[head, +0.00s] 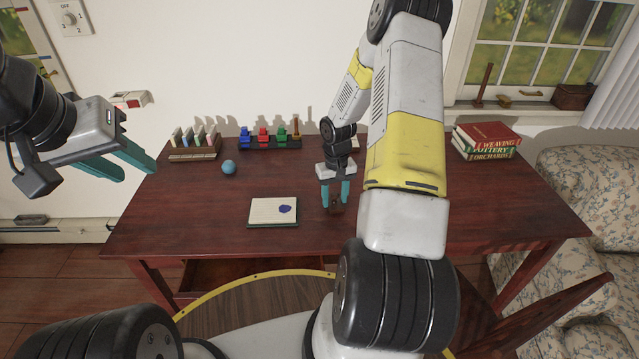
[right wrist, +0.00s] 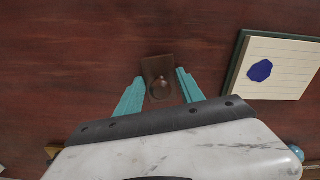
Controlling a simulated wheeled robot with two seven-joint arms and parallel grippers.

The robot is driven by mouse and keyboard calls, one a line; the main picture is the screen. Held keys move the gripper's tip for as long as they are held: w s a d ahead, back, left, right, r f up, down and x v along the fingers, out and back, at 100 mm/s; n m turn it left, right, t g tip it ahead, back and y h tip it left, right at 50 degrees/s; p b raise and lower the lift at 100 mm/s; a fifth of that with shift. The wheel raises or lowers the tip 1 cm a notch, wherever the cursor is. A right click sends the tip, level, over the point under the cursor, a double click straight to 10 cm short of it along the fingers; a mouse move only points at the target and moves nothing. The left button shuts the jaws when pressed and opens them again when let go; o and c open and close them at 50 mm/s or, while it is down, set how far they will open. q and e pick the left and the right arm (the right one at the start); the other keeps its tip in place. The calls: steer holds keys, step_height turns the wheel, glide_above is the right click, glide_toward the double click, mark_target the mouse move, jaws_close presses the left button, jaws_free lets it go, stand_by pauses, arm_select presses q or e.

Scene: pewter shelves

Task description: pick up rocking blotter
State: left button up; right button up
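The rocking blotter is a small dark brown wooden block with a round knob on top. It sits on the desk in the right wrist view (right wrist: 158,70) and shows small in the head view (head: 336,209). My right gripper (head: 335,203) points down over it. In the right wrist view the teal fingers (right wrist: 160,80) are apart, one on each side of the blotter, with narrow gaps showing. My left gripper (head: 138,167) is held at the left, above the desk's left end, with its fingers apart and nothing between them.
A notepad with a blue blot (head: 262,212) lies left of the blotter on the red-brown desk (head: 430,215). A blue ball (head: 229,167), a card holder (head: 195,155) and a rack of coloured stamps (head: 270,147) stand behind. Stacked books (head: 487,140) are at the right.

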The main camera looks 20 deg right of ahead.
mark_target(335, 197)
jaws_close()
steer(key=shift+r, duration=0.5)
steer(key=r, duration=0.1)
steer(key=s+r, duration=0.1)
steer(key=shift+a+r, duration=0.15)
steer(key=shift+r, duration=0.2)
steer(key=s+a, duration=0.1)
steer(key=s, duration=0.3)
steer(key=s+a+r, duration=0.1)
steer(key=s, duration=0.4)
steer(key=s+a, duration=0.2)
steer(key=s, duration=0.3)
steer(key=shift+s+a+r, duration=0.1)
steer(key=shift+s+r, duration=0.05)
steer(key=shift+s, duration=0.1)
